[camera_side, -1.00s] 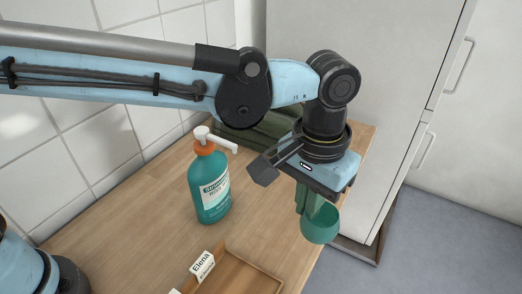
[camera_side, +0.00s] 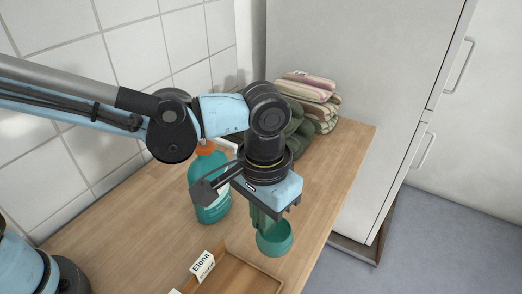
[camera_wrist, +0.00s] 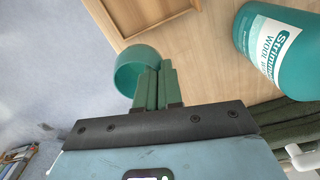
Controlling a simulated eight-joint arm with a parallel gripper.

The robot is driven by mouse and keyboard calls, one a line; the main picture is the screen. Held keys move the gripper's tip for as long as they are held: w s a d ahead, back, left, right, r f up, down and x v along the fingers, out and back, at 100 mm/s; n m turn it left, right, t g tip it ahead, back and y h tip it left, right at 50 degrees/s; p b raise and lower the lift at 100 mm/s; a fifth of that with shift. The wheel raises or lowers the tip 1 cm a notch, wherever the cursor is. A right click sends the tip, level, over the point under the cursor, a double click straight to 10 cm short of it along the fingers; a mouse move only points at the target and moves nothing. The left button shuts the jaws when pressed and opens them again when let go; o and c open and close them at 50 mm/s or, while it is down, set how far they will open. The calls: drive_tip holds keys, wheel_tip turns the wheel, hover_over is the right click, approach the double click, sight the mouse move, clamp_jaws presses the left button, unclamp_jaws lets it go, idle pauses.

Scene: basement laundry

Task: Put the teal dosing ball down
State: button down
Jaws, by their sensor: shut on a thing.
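The teal dosing ball (camera_side: 274,238) is an open cup shape, held at the tips of my gripper (camera_side: 264,218) above the wooden table, near its right edge. In the wrist view the dosing ball (camera_wrist: 127,70) sits at the fingertips, and my gripper (camera_wrist: 158,82) is shut on its wall. The ball's opening faces up in the side view. I cannot tell how high above the table it is.
A wooden tray (camera_side: 243,275) with a name card "Elena" (camera_side: 202,264) lies at the front. Folded towels (camera_side: 318,98) are stacked at the back. The table's right part (camera_side: 325,180) is clear.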

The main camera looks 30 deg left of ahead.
drive_tip(key=w+f, duration=0.1)
drive_tip(key=w+a+f, duration=0.1)
drive_tip(key=w, duration=0.1)
drive_tip(key=w+a+f, duration=0.1)
drive_tip(key=w, duration=0.1)
drive_tip(key=shift+f, duration=2.15)
drive_tip(key=shift+f, duration=0.15)
drive_tip(key=c, duration=1.3)
unclamp_jaws()
wheel_tip(320, 180, up, 12)
drive_tip(key=shift+r, duration=0.2)
